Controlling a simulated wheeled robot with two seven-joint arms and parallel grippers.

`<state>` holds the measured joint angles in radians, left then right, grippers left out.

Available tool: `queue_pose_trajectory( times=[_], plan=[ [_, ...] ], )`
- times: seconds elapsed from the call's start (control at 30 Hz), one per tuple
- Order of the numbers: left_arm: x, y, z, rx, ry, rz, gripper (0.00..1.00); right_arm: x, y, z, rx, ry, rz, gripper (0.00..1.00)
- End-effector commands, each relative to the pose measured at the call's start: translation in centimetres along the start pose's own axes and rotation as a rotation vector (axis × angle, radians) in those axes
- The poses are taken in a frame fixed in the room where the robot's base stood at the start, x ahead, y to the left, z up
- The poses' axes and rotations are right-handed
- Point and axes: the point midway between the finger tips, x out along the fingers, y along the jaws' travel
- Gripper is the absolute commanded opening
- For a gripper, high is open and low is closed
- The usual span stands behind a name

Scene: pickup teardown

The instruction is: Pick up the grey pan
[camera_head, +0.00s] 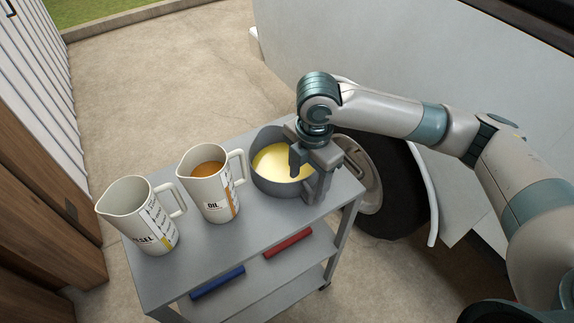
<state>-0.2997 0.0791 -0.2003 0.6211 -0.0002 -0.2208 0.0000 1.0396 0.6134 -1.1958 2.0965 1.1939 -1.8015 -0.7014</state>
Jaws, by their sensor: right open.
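The grey pan (268,187) stands upright on the top shelf of a grey cart, toward its right end. It holds a pale yellow liquid. My right gripper (303,182) points down at the pan's right side, with one finger over the inside and the other outside the rim. The jaws are open, and the near right rim lies between them. The gripper hides part of the pan's right side, and I cannot tell whether a finger touches the wall. My left gripper is not in view.
On the grey cart (258,235) stand an oil jug (215,205) with amber liquid, close left of the pan, and another white jug (150,222). A blue bar (217,283) and a red bar (287,244) lie on a lower shelf. A vehicle with a tyre (395,195) is at right.

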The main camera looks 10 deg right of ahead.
Motion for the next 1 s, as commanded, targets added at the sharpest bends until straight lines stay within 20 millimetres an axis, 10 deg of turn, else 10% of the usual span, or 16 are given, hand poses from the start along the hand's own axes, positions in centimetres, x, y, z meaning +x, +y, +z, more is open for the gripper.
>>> queue_pose_trajectory(
  times=[1.0],
  plan=[
    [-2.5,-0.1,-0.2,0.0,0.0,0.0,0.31,5.4,0.2,-0.1,0.0,0.0,-0.001,0.61]
  ],
)
